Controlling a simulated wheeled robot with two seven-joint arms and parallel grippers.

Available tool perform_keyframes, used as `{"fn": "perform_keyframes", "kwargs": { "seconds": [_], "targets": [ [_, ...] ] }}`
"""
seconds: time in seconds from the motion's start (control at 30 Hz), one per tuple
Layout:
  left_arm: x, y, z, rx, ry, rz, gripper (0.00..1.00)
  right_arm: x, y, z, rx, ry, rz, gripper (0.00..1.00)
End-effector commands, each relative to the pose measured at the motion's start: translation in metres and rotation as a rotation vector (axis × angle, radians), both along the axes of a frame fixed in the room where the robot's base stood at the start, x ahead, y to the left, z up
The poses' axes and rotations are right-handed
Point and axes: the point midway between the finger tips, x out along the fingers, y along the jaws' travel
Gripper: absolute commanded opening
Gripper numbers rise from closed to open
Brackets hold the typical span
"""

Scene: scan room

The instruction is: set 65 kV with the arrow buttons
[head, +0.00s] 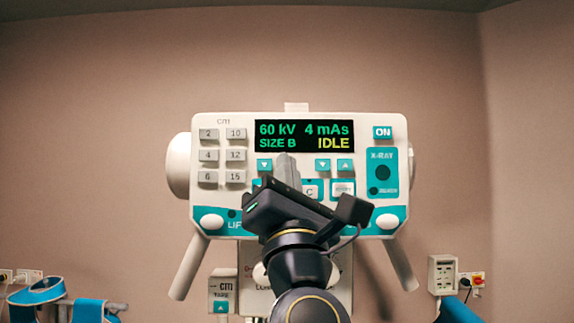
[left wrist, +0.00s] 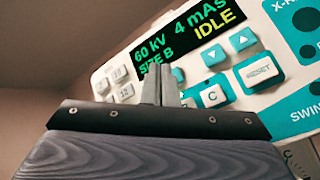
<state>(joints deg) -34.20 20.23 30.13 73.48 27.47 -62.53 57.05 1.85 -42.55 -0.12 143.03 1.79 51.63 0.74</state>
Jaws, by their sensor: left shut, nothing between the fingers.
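The control panel (head: 222,122) faces me, and its display (head: 304,136) reads 60 kV, 4 mAs, SIZE B, IDLE. A teal down-arrow button (head: 264,165) sits under the kV reading. The spot just right of it is covered by the fingers of my left gripper (head: 287,168). A down arrow (head: 322,165) and an up arrow (head: 345,165) sit under the mAs reading. My left gripper is shut and empty, its tips in front of the panel below the display. In the left wrist view the tips (left wrist: 160,86) overlap the display's lower edge; I cannot tell whether they touch a button.
Grey number buttons (head: 236,155) are on the panel's left. The ON button (head: 383,132) and X-RAY block (head: 382,172) are on its right. The RESET button (left wrist: 262,71) and C button (left wrist: 211,96) lie low on the panel. Handles (head: 190,267) slant down below.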

Motion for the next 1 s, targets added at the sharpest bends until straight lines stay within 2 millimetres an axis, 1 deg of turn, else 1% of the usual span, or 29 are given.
{"fn": "perform_keyframes", "kwargs": {
  "seconds": [0.3, 0.6, 1.0],
  "targets": [
    [0.0004, 0.0000, -0.0002, 0.000, 0.000, 0.000, 0.00, 0.0000, 0.0000, -0.0003, 0.000, 0.000, 0.000, 0.31],
    [0.0087, 0.0002, -0.0004, -0.001, 0.000, 0.001, 0.00, 0.0000, 0.0000, -0.0040, 0.000, 0.000, 0.000, 0.31],
    [0.0092, 0.0002, 0.0001, 0.000, 0.000, 0.000, 0.00, 0.0000, 0.0000, -0.0038, 0.000, 0.000, 0.000, 0.31]
  ]
}}
